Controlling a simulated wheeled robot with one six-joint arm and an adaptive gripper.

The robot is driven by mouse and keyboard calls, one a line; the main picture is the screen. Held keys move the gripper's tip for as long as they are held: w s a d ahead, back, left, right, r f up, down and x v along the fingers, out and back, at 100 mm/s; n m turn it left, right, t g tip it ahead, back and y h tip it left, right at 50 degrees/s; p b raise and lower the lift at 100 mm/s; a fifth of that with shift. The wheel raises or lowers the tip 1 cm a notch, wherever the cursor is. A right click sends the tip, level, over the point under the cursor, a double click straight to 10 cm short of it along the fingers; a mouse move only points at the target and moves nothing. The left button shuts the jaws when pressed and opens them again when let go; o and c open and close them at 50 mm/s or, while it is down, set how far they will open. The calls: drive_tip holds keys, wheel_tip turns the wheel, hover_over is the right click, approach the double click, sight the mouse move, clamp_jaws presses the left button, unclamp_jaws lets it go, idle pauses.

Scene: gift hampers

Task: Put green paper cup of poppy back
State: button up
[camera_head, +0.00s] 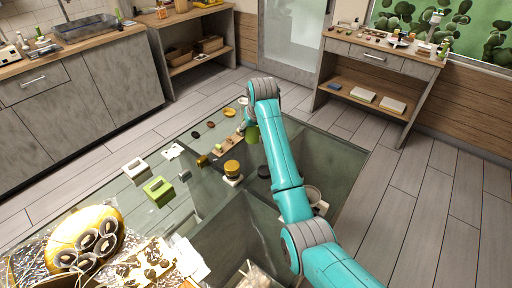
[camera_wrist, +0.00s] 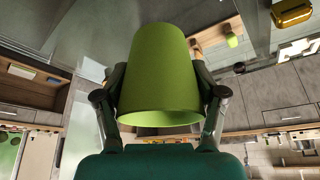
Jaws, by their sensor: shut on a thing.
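A plain green paper cup (camera_wrist: 162,75) fills the middle of the wrist view. My gripper (camera_wrist: 160,98) is shut on it, with one finger on each side. In the head view the green cup (camera_head: 252,134) hangs below my gripper (camera_head: 249,117), over the far part of the glass-topped table. It is near the right end of a small wooden board (camera_head: 232,142) that carries a small green item (camera_head: 220,147). The arm partly covers this area, and I cannot tell whether the cup touches anything below. No poppy marking is readable.
A yellow-topped jar (camera_head: 232,168), a green block (camera_head: 158,191) and a white block (camera_head: 136,169) stand on the table. Floor on the right is clear.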

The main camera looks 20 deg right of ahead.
sight(255, 138)
wheel_tip(255, 138, down, 8)
drive_tip(key=shift+f, duration=0.15)
idle(0.3)
drive_tip(key=shift+f, duration=0.15)
drive_tip(key=o, duration=1.3)
drive_tip(key=v, duration=1.2)
